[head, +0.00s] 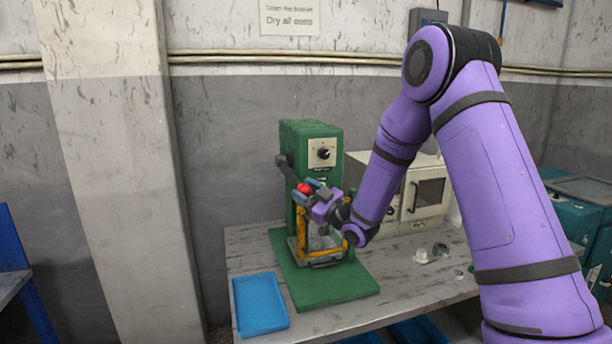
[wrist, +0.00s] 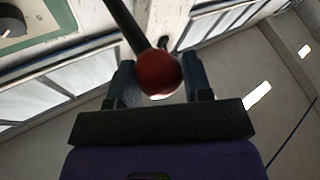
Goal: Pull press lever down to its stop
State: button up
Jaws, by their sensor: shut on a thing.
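The green press (head: 315,148) stands on the bench with its dark lever (head: 286,170) on its left side. The lever slants down towards the front and ends in a red ball knob (head: 305,188). My gripper (head: 312,188) is at the knob, in front of the press. In the wrist view the red knob (wrist: 159,73) sits between the two fingers of my gripper (wrist: 160,82), which is shut on it. The dark lever rod (wrist: 125,25) runs from the knob to the upper left. My gripper and wrist hide part of the press's front.
A blue tray (head: 260,304) lies on the bench (head: 400,310) at the left front. A cream oven-like box (head: 425,190) stands behind my arm. Small metal parts (head: 440,249) lie to the right. A yellow frame (head: 301,232) stands on the press base.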

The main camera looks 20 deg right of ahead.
jog(key=shift+w+a+f, duration=0.15)
jog(key=shift+f, duration=2.15)
jog(key=o, duration=1.3)
jog(key=shift+w+a, duration=0.1)
jog(key=shift+w, duration=0.05)
jog(key=shift+c, duration=0.2)
jog(key=shift+d, duration=0.2)
jog(key=v, duration=1)
jog(key=shift+s, duration=0.3)
jog(key=shift+d+f, duration=0.1)
